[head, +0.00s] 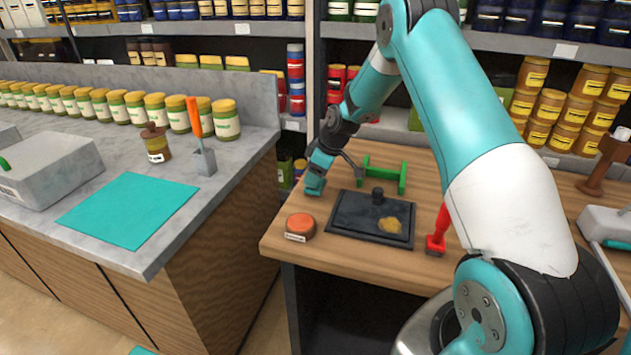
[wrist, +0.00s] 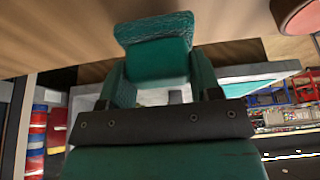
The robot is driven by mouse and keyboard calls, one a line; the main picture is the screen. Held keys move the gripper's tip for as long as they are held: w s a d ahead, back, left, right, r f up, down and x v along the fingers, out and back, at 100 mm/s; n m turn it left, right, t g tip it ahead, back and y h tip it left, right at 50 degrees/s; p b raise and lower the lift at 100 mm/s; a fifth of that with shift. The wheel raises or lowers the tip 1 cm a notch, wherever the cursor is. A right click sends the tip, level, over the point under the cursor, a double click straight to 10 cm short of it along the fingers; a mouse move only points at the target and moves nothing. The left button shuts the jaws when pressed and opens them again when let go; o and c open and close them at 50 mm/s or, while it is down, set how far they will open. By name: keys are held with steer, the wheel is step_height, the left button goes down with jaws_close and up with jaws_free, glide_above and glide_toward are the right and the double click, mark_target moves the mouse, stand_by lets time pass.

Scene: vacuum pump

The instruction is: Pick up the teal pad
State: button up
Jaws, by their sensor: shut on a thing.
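A small teal pad with a rough, textured face (wrist: 155,27) sits at the fingertips of my gripper (wrist: 155,55) in the wrist view. My gripper is shut on it. In the head view my gripper (head: 317,176) is at the left edge of the wooden table, with the teal pad (head: 314,188) at its lower end. It is left of the dark plate and behind the orange-topped tin. I cannot tell whether the pad touches the tabletop. The fingers partly hide the pad.
The wooden table (head: 278,243) bears a dark plate (head: 350,222) with a yellow-brown stain, an orange-topped tin (head: 301,226), a green stand (head: 403,178) and a red-handled tool (head: 438,235). A flat teal mat (head: 130,208) lies on the grey counter at left. A gap separates counter and table.

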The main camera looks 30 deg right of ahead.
step_height(320, 180, up, 18)
steer(key=b, duration=0.2)
steer(key=shift+o, duration=0.4)
